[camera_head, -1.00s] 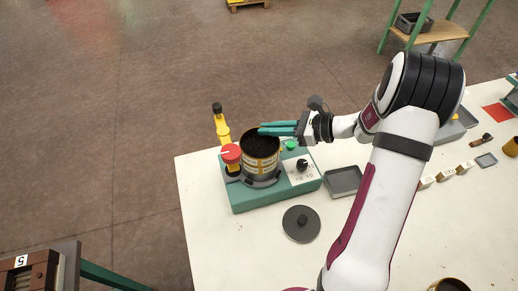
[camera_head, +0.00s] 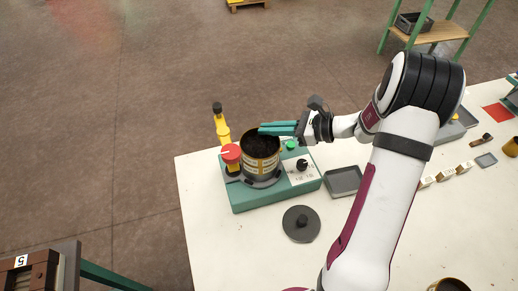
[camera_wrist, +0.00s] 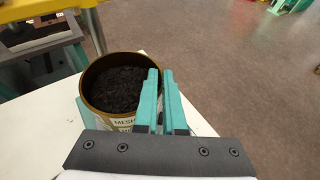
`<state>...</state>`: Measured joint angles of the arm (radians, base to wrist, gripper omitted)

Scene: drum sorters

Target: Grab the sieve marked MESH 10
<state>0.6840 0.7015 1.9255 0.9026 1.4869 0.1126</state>
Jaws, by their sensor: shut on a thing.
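A brass-coloured round sieve (camera_head: 261,168) with a pale label and dark grains inside sits upright on the green sorter machine (camera_head: 245,198) at the left end of the table. In the wrist view the sieve (camera_wrist: 122,122) shows the word "MESH" on its label; the number is not clear. My gripper (camera_head: 264,129) reaches in from the right at the sieve's rim. In the wrist view my gripper (camera_wrist: 161,76) is shut on the rim, with one teal finger on the inner side and one outside.
A red knob (camera_head: 231,153) and yellow lever (camera_head: 222,128) stand just left of the sieve. A dark round lid (camera_head: 301,224) and a grey tray (camera_head: 343,181) lie nearby. Several white blocks (camera_head: 444,175) sit farther right. Table between lid and left edge is clear.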

